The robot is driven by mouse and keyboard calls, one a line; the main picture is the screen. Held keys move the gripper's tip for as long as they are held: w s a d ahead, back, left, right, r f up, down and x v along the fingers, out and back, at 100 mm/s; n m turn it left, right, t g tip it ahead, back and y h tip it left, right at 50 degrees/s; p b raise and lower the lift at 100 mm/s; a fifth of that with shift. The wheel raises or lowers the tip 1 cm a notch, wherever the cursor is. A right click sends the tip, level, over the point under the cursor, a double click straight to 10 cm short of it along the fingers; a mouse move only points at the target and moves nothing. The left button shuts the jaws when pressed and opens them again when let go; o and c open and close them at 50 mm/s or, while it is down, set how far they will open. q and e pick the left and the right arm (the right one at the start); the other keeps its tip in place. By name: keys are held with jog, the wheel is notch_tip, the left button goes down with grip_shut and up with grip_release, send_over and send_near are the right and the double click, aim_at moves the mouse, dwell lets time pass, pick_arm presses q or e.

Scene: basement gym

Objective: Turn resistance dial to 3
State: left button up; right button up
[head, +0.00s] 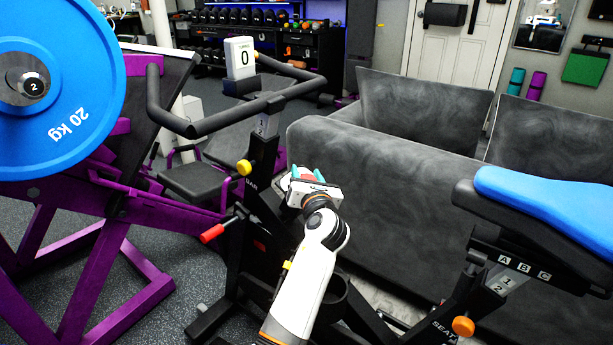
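My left gripper (306,176) comes up from the bottom middle and reaches the right side of the bike's front post. Its teal fingertips stand at either side of a small red part (308,176), which looks like the resistance dial. Most of that part is hidden by the gripper's body, so I cannot tell whether the fingers touch it. No dial markings are readable. My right gripper is not in view.
A yellow knob (244,167) is on the bike post, and a red-tipped lever (212,234) is lower left. The blue saddle (552,200) is at right. A grey sofa (390,190) stands behind. A purple rack with a blue 20 kg plate (62,100) fills the left.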

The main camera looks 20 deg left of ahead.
pick_arm(q)
jog(key=c, duration=0.5)
jog(key=shift+y, duration=0.3)
